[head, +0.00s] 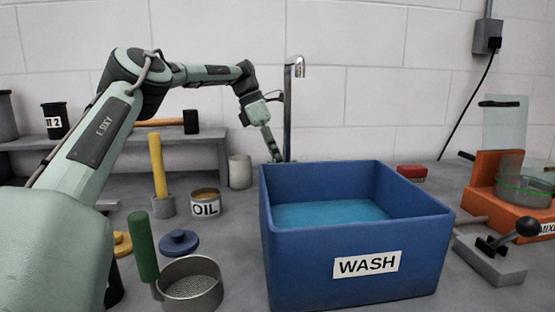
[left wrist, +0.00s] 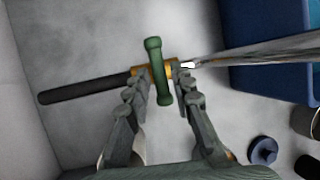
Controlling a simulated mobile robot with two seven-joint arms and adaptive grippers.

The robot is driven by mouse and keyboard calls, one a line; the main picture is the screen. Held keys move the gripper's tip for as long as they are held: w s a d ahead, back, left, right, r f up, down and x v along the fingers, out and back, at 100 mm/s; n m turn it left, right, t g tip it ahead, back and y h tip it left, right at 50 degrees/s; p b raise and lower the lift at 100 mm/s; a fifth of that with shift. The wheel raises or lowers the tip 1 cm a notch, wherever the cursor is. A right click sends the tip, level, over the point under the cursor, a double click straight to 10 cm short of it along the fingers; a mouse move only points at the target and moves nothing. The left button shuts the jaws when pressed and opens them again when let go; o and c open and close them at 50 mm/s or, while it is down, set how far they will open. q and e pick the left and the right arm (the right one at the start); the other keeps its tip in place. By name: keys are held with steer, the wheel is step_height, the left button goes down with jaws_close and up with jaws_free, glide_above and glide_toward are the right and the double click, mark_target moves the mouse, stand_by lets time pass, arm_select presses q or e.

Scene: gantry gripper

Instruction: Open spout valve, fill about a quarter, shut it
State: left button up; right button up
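The tall chrome spout (head: 288,110) stands behind the blue WASH tub (head: 305,270), its bent mouth above the tub's back edge. No stream shows below the mouth. Blue water (head: 330,213) lies in the tub, below the rim. In the left wrist view, the valve's green bar handle (left wrist: 154,62) sits on a brass body between a dark pipe (left wrist: 85,89) and the spout. The handle lies across the pipe. My left gripper (left wrist: 162,88) is open, with one finger on each side of the handle's lower half; gaps seem to show. My right gripper is out of view.
An oil can (head: 205,203), a green-handled strainer (head: 190,288) and a yellow-handled tool (head: 158,165) stand left of the tub. A red block (head: 411,172) and an orange mixer (head: 495,203) are at right. A shelf (head: 205,145) runs along the wall behind my arm.

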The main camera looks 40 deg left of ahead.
arm_select(q)
steer(key=shift+o, duration=0.5)
steer(key=v, duration=0.7)
steer(key=shift+r, duration=0.3)
steer(key=shift+a, duration=0.15)
